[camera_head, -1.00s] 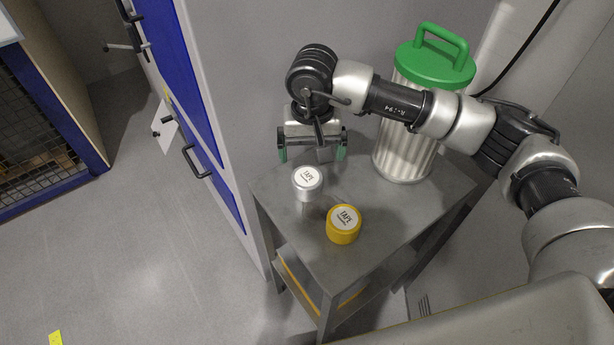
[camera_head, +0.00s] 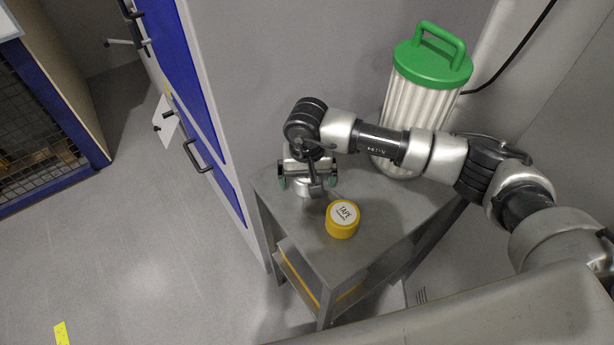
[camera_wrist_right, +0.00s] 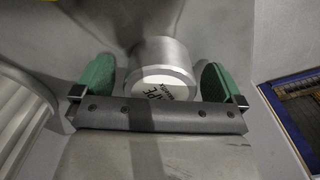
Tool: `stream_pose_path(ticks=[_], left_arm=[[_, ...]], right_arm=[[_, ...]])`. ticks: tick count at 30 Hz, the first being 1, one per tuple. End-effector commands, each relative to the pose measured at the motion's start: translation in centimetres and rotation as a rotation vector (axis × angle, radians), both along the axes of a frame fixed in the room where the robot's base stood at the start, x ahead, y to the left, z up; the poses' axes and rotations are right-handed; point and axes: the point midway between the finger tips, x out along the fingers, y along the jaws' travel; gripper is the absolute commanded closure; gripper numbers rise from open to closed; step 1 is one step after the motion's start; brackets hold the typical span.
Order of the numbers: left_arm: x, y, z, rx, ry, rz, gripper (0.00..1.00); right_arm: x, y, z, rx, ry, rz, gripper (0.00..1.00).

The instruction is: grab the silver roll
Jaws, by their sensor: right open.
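The silver roll (camera_wrist_right: 162,72) stands on the small grey table (camera_head: 300,238). In the right wrist view it shows between the two green finger pads, with a gap on each side. My right gripper (camera_head: 308,184) is open and over the silver roll, with one finger on either side of it. In the head view the gripper hides most of the silver roll; only a little of its side (camera_head: 303,192) shows below the hand. The yellow tape roll (camera_head: 342,219) stands on the table in front of the gripper, to the right. My left gripper is not in view.
A ribbed container with a green lid (camera_head: 432,62) stands at the back right of the table, behind my right forearm. A grey cabinet with blue doors (camera_head: 190,75) stands left of the table.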

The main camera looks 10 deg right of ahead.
Motion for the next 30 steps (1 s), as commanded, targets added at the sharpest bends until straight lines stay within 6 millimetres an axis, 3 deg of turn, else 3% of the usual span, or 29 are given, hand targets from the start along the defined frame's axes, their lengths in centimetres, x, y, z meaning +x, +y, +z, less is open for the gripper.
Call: stream_pose_path(ticks=[2,13,23,30], left_arm=[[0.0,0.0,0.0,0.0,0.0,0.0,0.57],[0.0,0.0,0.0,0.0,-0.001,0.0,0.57],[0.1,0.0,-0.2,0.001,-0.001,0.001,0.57],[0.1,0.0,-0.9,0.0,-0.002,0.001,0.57]], right_arm=[[0.0,0.0,0.0,0.0,0.0,0.0,0.02],[0.0,0.0,0.0,0.0,0.001,0.0,0.57],[0.1,0.0,1.0,0.002,-0.002,0.0,0.57],[0.1,0.0,5.7,0.002,-0.006,0.0,0.57]])
